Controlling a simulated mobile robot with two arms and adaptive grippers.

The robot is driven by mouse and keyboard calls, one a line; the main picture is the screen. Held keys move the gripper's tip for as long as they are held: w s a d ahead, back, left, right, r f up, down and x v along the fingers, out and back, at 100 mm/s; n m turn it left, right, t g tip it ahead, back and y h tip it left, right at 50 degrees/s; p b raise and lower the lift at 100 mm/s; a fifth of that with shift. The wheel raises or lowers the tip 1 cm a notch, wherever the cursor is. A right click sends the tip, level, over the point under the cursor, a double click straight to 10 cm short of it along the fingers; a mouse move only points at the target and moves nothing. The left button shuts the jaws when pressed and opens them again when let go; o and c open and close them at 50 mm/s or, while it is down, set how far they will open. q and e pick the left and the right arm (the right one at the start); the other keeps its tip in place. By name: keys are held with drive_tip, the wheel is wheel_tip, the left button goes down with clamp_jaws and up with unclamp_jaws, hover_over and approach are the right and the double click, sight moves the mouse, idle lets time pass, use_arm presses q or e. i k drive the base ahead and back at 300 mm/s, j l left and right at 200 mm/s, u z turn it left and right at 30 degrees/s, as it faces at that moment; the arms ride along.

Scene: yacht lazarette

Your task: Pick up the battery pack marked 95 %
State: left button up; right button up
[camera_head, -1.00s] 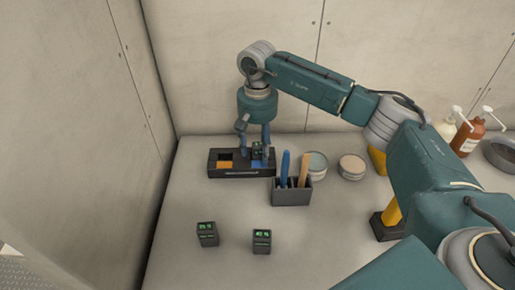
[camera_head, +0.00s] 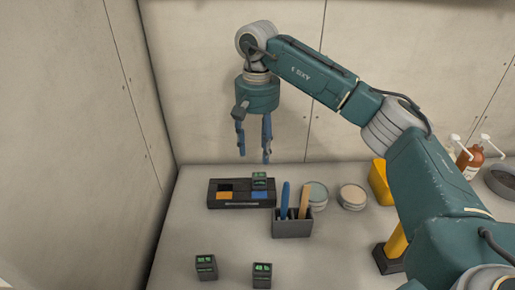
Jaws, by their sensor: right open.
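Three small dark battery packs with green displays are in the head view. One pack (camera_head: 259,180) stands at the back right of the black charger tray (camera_head: 214,202), behind a blue pad. Two others stand on the bench in front, a left pack (camera_head: 206,268) and a right pack (camera_head: 262,275). Their display figures are too small to read surely. My right gripper (camera_head: 253,152) is open and empty, pointing down above and behind the tray, apart from the pack there. My left gripper is not in view.
A grey holder (camera_head: 292,226) with a blue and a tan tool stands right of the tray. Two round tins (camera_head: 352,197) (camera_head: 316,195) stand beside it. A yellow-handled object (camera_head: 392,249), bottles (camera_head: 469,162) and a dark bowl (camera_head: 502,180) are farther right. Bench between tray and front packs is clear.

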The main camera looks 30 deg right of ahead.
sight(205, 265)
drive_tip(key=k+j, duration=0.45)
drive_tip(key=k, duration=0.15)
drive_tip(key=k+j, duration=0.4)
drive_tip(key=k, duration=0.2)
drive_tip(key=k+j, duration=0.45)
drive_tip(key=k, duration=0.15)
